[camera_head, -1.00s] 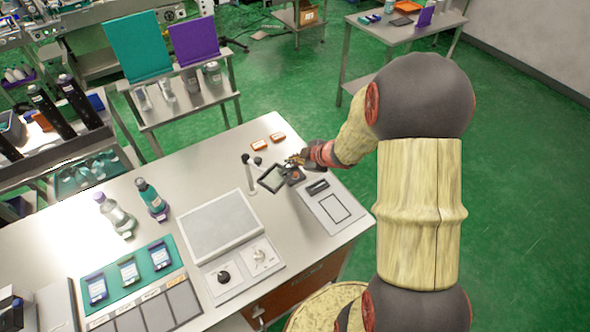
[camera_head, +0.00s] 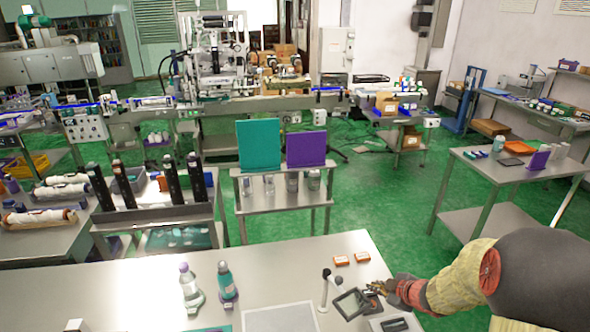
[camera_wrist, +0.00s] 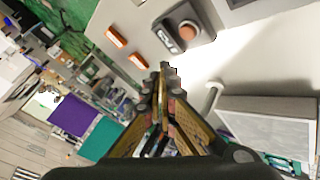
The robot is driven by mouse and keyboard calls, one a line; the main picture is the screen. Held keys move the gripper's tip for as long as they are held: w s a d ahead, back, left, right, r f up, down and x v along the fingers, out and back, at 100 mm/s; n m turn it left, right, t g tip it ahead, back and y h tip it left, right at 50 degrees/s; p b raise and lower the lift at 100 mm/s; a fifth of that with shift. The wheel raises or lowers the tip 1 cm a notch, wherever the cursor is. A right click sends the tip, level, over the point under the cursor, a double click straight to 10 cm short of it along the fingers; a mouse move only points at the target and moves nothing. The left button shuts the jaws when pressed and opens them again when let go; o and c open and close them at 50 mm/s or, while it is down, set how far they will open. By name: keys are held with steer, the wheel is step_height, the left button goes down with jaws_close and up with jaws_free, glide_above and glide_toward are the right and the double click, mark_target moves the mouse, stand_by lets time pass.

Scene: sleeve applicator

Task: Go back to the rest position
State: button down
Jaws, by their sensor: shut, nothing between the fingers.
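My gripper (camera_head: 376,287) is over the right part of the steel table (camera_head: 120,290), close to a small dark-framed screen on a stand (camera_head: 350,303). In the wrist view my gripper (camera_wrist: 164,70) has its fingers together with nothing between them. A box with a round orange-brown button (camera_wrist: 187,30) lies just beyond the fingertips in that view. I cannot tell from the pictures how high the fingers are above the table.
Two orange blocks (camera_head: 351,259) lie behind my gripper. A rack with teal and purple panels (camera_head: 306,149) stands behind.

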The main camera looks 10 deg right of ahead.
steer(key=s+d+f+m+h, duration=0.1)
steer(key=d, duration=0.1)
steer(key=s+d+f+m+g+h, duration=0.1)
steer(key=s+d, duration=0.1)
steer(key=d, duration=0.1)
steer(key=s+d+f+m+g+h, duration=0.1)
steer(key=s+d+m, duration=0.1)
steer(key=shift+s+d+h, duration=0.15)
steer(key=shift+d+h, duration=0.05)
steer(key=shift+h, duration=0.2)
steer(key=s+r+m+g+h, duration=0.2)
steer(key=s+r+m+g, duration=0.2)
steer(key=s+r+m, duration=0.45)
steer(key=s+a+r+t+y, duration=0.1)
steer(key=s+a+r, duration=0.3)
steer(key=a, duration=0.3)
steer(key=s+a+r+t+y+b, duration=0.1)
steer(key=s+a+r, duration=0.4)
steer(key=a+r, duration=0.2)
steer(key=s+a+r+y, duration=0.1)
steer(key=s+a+r, duration=0.3)
steer(key=a, duration=0.5)
step_height(320, 180, up, 2)
steer(key=shift+s+a+r+n+t+y+b, duration=0.15)
steer(key=shift+a+n+t+y+b, duration=0.1)
steer(key=shift+n+t+y+b, duration=0.2)
